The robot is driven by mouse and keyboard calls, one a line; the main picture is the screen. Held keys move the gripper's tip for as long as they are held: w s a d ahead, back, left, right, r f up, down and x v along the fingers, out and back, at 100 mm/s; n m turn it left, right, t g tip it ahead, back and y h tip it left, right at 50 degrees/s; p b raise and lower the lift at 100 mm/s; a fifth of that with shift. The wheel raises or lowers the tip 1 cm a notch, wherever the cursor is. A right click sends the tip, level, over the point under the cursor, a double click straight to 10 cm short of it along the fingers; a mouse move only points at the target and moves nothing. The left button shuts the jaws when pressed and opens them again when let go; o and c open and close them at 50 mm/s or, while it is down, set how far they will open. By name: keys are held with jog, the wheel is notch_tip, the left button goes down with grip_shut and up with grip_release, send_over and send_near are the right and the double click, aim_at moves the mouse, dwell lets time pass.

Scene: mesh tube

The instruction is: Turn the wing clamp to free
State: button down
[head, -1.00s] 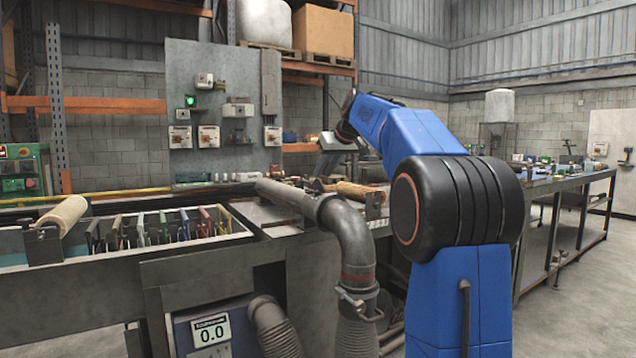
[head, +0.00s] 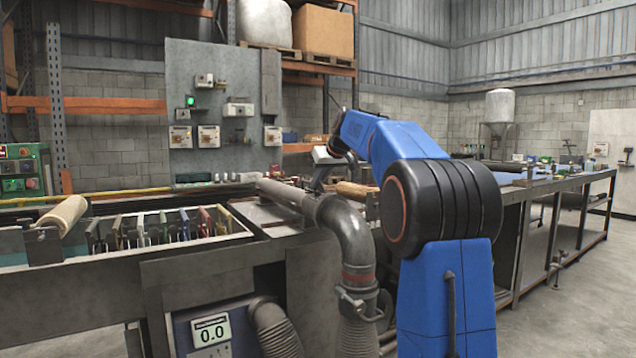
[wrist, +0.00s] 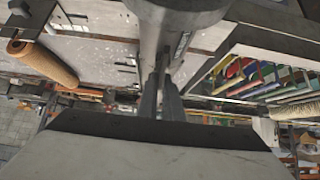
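What looks like the wing clamp (head: 357,300) is a metal band with a projecting tab, around the joint where the grey elbow pipe (head: 353,242) meets the ribbed hose (head: 357,335). In the head view my gripper (head: 316,184) is well above and behind it, over the bench by the grey pipe, small and partly hidden. In the wrist view my gripper's two dark fingers (wrist: 161,88) lie close together, with nothing visible between them. The grey pipe (wrist: 178,12) shows beyond them at the top. The clamp cannot be made out in the wrist view.
A tray of coloured frames (head: 165,245) sits at left, also in the wrist view (wrist: 265,82). A tan mesh roll (head: 62,216) lies left of it; another tan roll (wrist: 42,62) shows in the wrist view. A display box (head: 208,332) reads 0.0. A long bench (head: 560,190) stands at right.

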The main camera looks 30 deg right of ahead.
jog(key=shift+a+m+h, duration=0.1)
jog(key=shift+m+h, duration=0.3)
jog(key=m+h, duration=0.2)
jog(key=m, duration=0.1)
jog(key=shift+m+g+h, duration=0.3)
jog(key=m+g+h, duration=0.1)
jog(key=m+h, duration=0.1)
jog(key=m, duration=0.1)
jog(key=m+g+h, duration=0.1)
jog(key=m+h, duration=0.1)
jog(key=m, duration=0.1)
jog(key=shift+w+g, duration=0.1)
jog(key=shift+g, duration=0.3)
jog(key=m+g+h, duration=0.1)
jog(key=m+g, duration=0.1)
jog(key=m, duration=0.1)
jog(key=shift+m, duration=0.4)
jog(key=shift+m+g+h, duration=0.5)
jog(key=shift+m+g, duration=1.1)
jog(key=shift+m, duration=0.3)
jog(key=c, duration=1.9)
grip_release()
